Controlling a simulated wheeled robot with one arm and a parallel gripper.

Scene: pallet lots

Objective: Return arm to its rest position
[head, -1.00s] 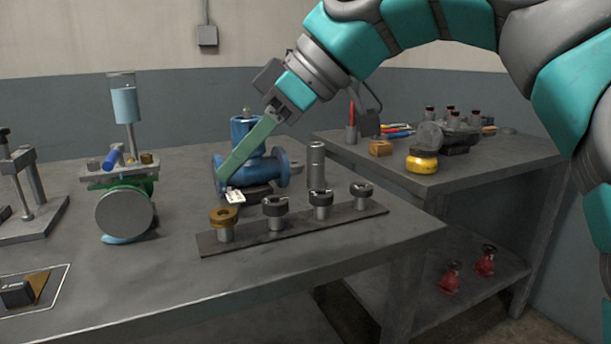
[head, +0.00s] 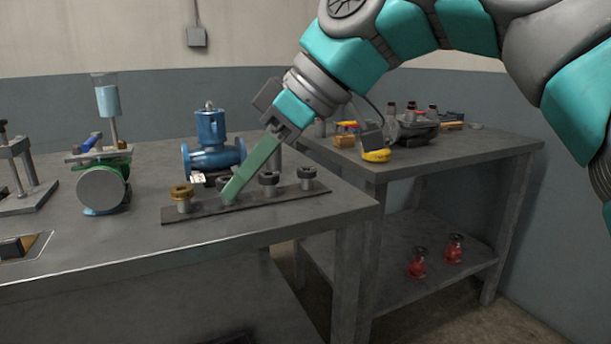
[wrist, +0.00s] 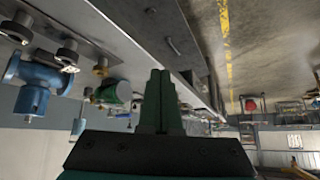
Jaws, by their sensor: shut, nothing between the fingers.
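My gripper (head: 229,198) is at the end of my teal and grey arm, in the middle of the head view. Its green fingers point down and to the left, in front of the row of knobs on the bench. They are shut with nothing between them. In the wrist view the shut fingers (wrist: 160,100) show at the centre, with no object at their tips. They hide part of the dark strip (head: 290,197) and one of its posts in the head view. I cannot tell how far the tips are from the strip.
The bench (head: 130,240) carries a blue valve (head: 211,140), a green pump-like unit with a round grey face (head: 101,190) and a brass-topped post (head: 182,196). A second table (head: 450,150) at right holds a yellow item (head: 376,155). Red valves (head: 417,262) sit on its lower shelf.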

